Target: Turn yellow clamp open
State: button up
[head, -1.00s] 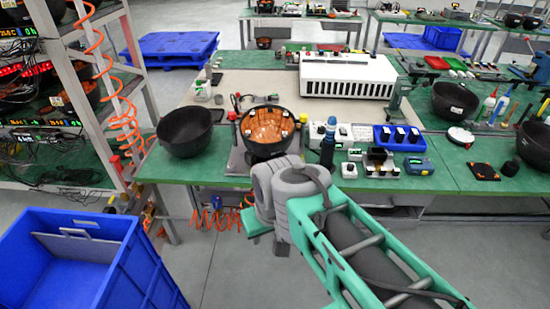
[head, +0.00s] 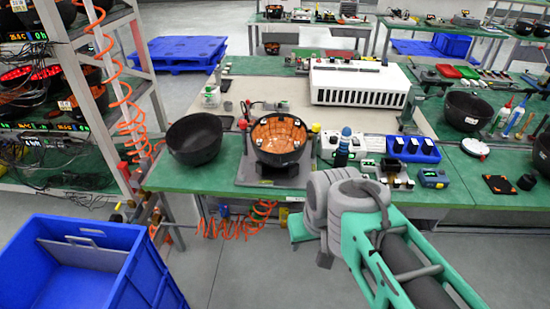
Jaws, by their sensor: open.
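A black bowl-shaped shell with an orange, copper-coloured lining (head: 281,140) sits on the plate. A red knob (head: 243,124) stands on the plate's left side. My grey and green arm shows at the lower right, in front of the bench. My gripper cannot be made out.
An empty black bowl (head: 194,140) stands left of the fixture. A dark blue bottle (head: 342,148) and a blue tray (head: 412,149) stand to its right. A rack (head: 105,70) with coiled orange hose and a blue crate (head: 75,270) lie to the left.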

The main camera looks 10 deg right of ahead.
aim_at(315, 129)
jog(key=z, duration=0.1)
jog(key=i, duration=1.05)
jog(key=u, duration=0.75)
